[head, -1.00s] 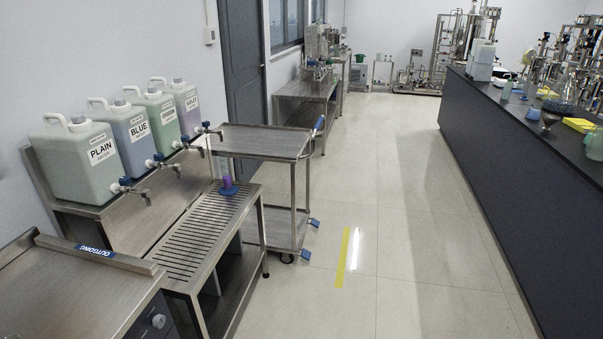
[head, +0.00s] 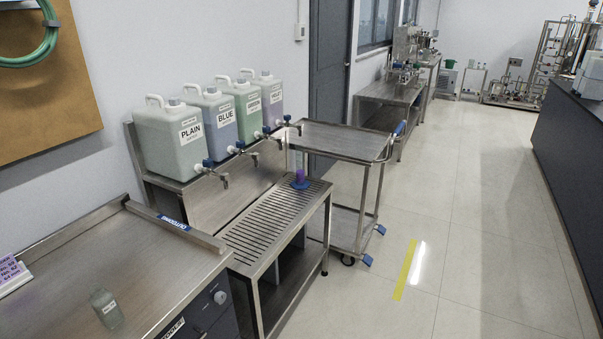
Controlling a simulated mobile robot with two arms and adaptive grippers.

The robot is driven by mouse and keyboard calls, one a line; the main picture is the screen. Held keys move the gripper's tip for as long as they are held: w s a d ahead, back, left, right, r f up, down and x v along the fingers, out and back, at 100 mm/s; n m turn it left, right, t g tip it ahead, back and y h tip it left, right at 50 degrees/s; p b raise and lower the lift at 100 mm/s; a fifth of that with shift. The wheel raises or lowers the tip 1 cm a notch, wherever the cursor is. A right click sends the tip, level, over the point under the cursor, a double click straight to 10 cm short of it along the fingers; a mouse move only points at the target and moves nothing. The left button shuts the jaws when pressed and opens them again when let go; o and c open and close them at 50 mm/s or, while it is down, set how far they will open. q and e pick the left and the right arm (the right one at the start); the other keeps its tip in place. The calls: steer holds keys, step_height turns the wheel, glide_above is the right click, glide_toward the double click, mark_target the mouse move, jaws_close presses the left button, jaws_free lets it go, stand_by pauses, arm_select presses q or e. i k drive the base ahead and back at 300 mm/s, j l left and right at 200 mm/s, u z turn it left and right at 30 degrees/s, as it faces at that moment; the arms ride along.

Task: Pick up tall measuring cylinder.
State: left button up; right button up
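A tall measuring cylinder (head: 300,176) stands upright on the slatted steel drain bench (head: 262,231), near its far end. It has a blue foot, purple contents low down and a clear upper part that is hard to make out against the steel behind. It stands below the tap of the farthest jug (head: 266,95). Neither of my grippers is in view.
Several labelled jugs (head: 172,140) with taps stand on a shelf above the bench. A steel counter (head: 150,265) with a small bottle (head: 107,309) is at the front left. A wheeled cart (head: 345,138) stands behind the bench. The floor (head: 480,240) to the right is clear.

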mark_target(300, 183)
steer(key=u, duration=0.3)
steer(key=i+l+u, duration=0.45)
steer(key=l+u, duration=0.15)
steer(key=i+l+u, duration=0.15)
steer(key=l+u, duration=0.2)
steer(key=l, duration=0.1)
